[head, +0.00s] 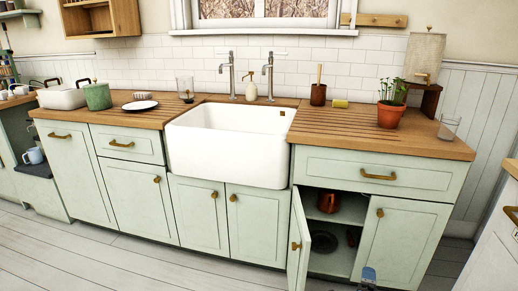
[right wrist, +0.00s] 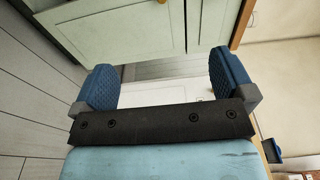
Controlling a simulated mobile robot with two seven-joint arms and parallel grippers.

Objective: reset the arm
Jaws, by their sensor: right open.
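My right gripper (right wrist: 163,85) is open in the right wrist view, with its two blue ridged fingers wide apart and nothing between them. A small blue part of it (head: 368,277) shows at the bottom edge of the head view, in front of the open lower cabinet (head: 332,260). Pale green cabinet panels (right wrist: 130,30) lie beyond the fingers in the wrist view. My left gripper is in neither view.
The cabinet door (head: 299,246) right of the sink stands open; a copper-coloured pot (head: 328,202) sits inside on the upper level. A white sink (head: 229,143) and wooden counter (head: 425,142) hold a potted plant (head: 390,112) and other items. The floor (head: 90,255) at left is clear.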

